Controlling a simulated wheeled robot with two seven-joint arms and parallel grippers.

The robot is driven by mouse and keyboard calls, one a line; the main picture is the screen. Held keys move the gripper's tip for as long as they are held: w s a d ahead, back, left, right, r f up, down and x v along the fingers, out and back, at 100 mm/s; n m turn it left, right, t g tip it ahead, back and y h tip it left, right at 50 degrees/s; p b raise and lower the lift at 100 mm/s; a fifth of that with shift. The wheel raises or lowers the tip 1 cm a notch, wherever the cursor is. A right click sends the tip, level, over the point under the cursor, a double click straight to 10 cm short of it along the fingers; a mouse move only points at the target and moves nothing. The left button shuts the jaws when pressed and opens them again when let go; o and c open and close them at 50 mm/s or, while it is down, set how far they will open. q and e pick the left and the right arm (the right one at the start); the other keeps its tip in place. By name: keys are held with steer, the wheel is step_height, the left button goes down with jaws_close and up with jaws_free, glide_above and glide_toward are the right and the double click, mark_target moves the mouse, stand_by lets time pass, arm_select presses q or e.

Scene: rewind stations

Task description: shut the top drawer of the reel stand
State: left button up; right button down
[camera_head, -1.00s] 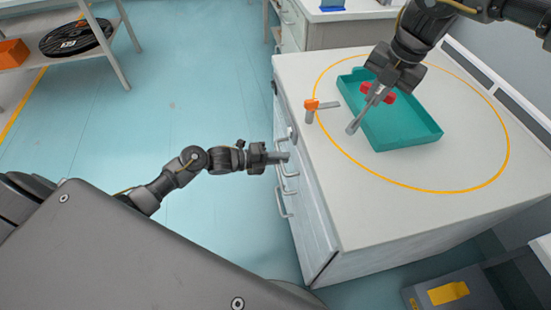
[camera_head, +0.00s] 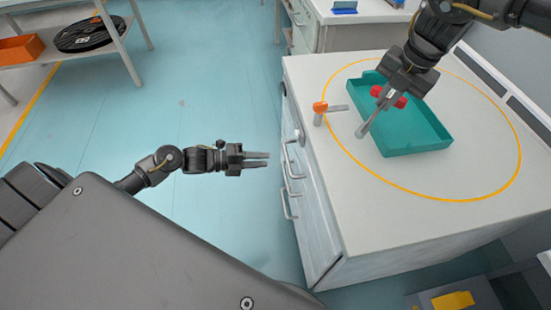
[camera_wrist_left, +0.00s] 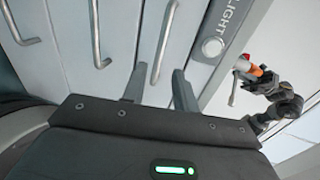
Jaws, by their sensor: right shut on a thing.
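The reel stand is a white cabinet (camera_head: 322,235) with a stack of pull handles on its front. In the left wrist view, the top handle (camera_wrist_left: 163,40) lies beyond and between my open fingers. I cannot tell whether the top drawer (camera_wrist_left: 185,30) sticks out; its front looks nearly flush. My left gripper (camera_head: 268,160) is open and empty, a short gap left of the handles and pointing at them. It also shows in the left wrist view (camera_wrist_left: 160,88). My right gripper (camera_head: 386,98) is shut on a slim grey shaft (camera_head: 368,124), with red pieces on either side, over the stand's top.
A teal tray (camera_head: 425,147) lies inside a yellow ring on the stand's top. An orange-topped lever (camera_head: 320,107) stands near the front edge. A shelf with a black reel (camera_head: 88,35) is at the far left. The floor left of the stand is clear.

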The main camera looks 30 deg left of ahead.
arm_select(q)
steer(key=shift+v, duration=1.4)
